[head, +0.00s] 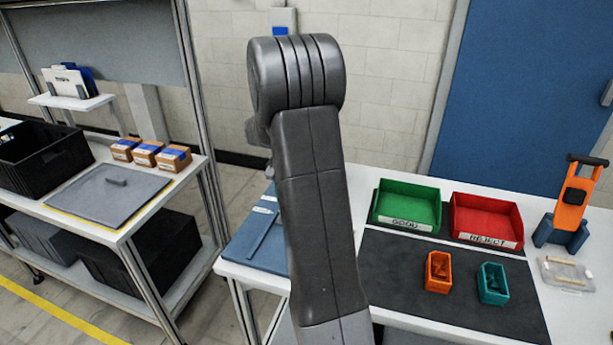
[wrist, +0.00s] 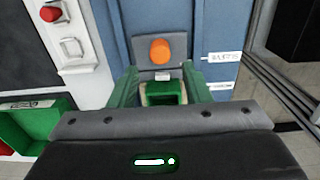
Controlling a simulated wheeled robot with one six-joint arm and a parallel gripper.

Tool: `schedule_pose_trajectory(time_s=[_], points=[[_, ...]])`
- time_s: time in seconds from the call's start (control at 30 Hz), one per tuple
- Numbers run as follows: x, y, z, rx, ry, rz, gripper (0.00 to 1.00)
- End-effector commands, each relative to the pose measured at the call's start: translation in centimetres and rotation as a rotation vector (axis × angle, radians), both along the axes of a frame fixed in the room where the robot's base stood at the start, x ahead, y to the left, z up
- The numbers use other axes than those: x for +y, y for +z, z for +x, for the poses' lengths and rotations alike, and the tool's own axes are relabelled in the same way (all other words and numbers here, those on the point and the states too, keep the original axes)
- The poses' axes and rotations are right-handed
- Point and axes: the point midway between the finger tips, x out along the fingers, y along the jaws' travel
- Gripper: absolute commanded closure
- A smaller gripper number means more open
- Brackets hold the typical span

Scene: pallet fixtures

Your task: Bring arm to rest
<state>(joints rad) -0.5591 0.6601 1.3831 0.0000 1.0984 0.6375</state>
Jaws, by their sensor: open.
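My grey arm (head: 318,200) stands upright across the middle of the head view, and my gripper is hidden there. In the wrist view the dark body of my gripper fills the bottom, and its green fingers (wrist: 163,76) stand apart. Between and beyond them is a small green open-topped part (wrist: 166,92) with a pale rim; I cannot tell whether it is a separate thing. An orange round piece (wrist: 160,50) on a grey plate lies past the fingertips, over a blue mat (wrist: 208,35).
On the white bench stand a green bin (head: 407,203), a red bin (head: 487,220), small orange (head: 438,272) and teal (head: 492,284) containers and an orange-and-black tool (head: 570,203).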

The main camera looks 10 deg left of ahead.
Motion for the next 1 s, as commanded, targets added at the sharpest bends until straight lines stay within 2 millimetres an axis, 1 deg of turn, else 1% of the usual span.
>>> schedule_pose_trajectory(time_s=[0.17,0.27,0.6,0.7,0.8,1.0], points=[[0.0,-0.6,0.0,0.0,0.0,0.0,0.56],[0.0,-1.5,0.0,0.0,0.0,0.0,0.56],[0.0,-5.7,0.0,0.001,0.0,0.0,0.56],[0.0,-6.6,0.0,0.001,0.0,-0.001,0.56],[0.0,-7.1,0.0,0.001,0.0,-0.001,0.56],[0.0,-7.2,-0.1,0.002,0.0,-0.001,0.56]])
